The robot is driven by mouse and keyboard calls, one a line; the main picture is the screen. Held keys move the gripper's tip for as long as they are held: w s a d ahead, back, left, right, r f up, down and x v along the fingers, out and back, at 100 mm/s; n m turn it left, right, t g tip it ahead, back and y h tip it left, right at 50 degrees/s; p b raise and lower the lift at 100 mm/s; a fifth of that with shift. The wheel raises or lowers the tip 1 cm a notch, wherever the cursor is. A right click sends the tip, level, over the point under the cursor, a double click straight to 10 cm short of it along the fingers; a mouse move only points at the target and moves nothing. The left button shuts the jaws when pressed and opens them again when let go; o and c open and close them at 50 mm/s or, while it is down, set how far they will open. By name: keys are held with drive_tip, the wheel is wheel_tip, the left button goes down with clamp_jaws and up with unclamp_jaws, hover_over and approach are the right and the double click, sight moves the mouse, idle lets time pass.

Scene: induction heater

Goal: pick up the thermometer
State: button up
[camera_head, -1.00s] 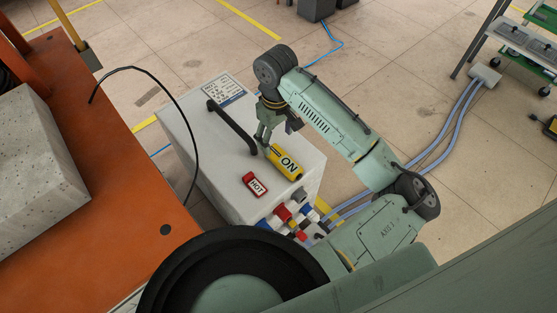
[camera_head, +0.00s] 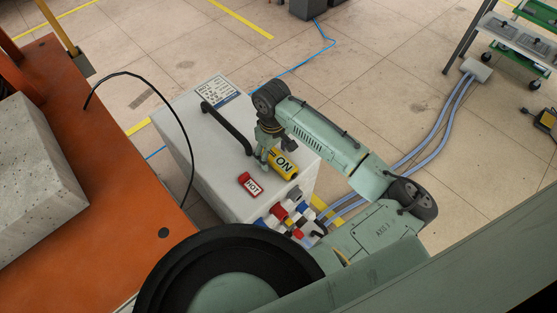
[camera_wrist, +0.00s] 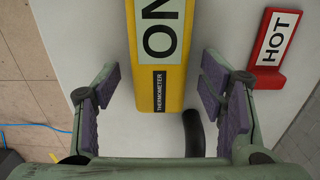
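The thermometer is a yellow rounded bar (camera_head: 290,171) with a pale ON label, lying on top of the white box (camera_head: 205,160). In the wrist view, the thermometer (camera_wrist: 157,88) carries a small black THERMOMETER label, and its far part runs out of the top edge. My gripper (camera_head: 264,162) is low over the box at the thermometer's left end and partly hides it. In the wrist view my gripper (camera_wrist: 160,88) is open, with one purple-padded finger on each side of the thermometer's near end and visible gaps on both sides.
A red HOT block (camera_head: 250,184) lies close beside the thermometer. A black handle (camera_head: 227,127) rises from the box, its end near my gripper. Coloured connectors (camera_head: 285,215) line the box's front side. An orange table (camera_head: 110,225) stands at left.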

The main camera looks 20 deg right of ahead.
drive_tip(key=c, duration=1.2)
drive_tip(key=shift+r, duration=0.1)
drive_tip(key=shift+c, duration=0.2)
